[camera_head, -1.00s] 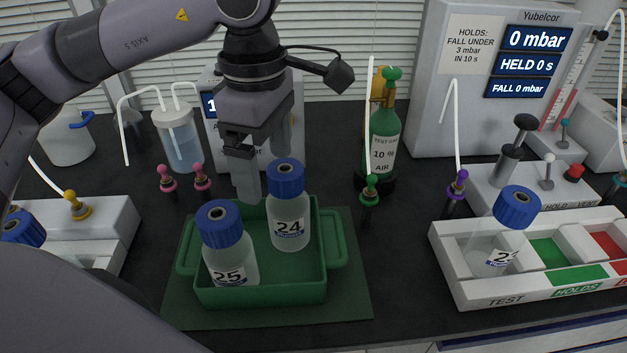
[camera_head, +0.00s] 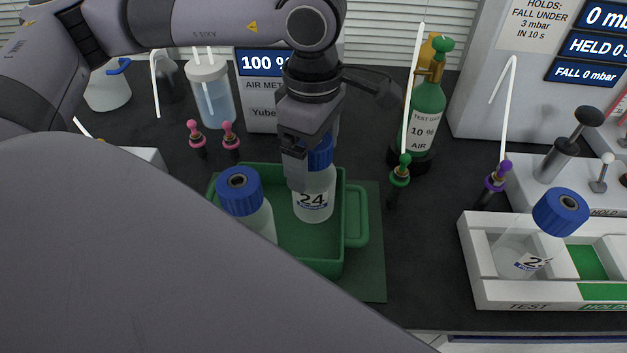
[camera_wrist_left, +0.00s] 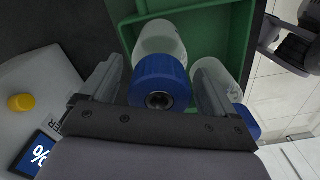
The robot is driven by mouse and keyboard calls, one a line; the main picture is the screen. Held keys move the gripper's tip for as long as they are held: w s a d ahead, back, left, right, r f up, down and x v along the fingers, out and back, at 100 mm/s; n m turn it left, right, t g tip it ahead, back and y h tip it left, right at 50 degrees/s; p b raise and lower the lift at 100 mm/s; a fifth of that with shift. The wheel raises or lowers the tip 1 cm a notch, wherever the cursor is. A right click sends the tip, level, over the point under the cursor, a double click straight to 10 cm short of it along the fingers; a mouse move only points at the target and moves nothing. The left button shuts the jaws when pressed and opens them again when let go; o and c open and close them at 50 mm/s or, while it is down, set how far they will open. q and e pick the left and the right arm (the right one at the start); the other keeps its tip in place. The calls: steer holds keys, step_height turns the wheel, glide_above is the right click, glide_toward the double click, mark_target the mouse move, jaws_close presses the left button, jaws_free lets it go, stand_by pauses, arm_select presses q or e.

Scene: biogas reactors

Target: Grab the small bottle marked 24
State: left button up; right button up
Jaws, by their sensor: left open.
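The small bottle marked 24 (camera_head: 313,203) stands upright in the green tray (camera_head: 355,228); it is clear with a blue cap. My left gripper (camera_head: 315,168) is open and comes down over this bottle, one finger in front of its cap and neck. In the left wrist view, the blue cap (camera_wrist_left: 160,82) lies between the two spread fingers of my left gripper (camera_wrist_left: 160,66), with gaps showing on both sides. A second blue-capped bottle (camera_head: 240,190) stands to its left in the tray, its label hidden by my arm. My right gripper does not show.
A white rack (camera_head: 468,262) at the right holds a tilted blue-capped bottle (camera_head: 560,212). A green gas cylinder (camera_head: 424,118) and a green-topped connector (camera_head: 401,170) stand right of the gripper. Pink-topped connectors (camera_head: 230,135) stand behind the tray.

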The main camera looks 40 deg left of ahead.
arm_select(q)
steer(key=c, duration=1.6)
steer(key=shift+c, duration=0.2)
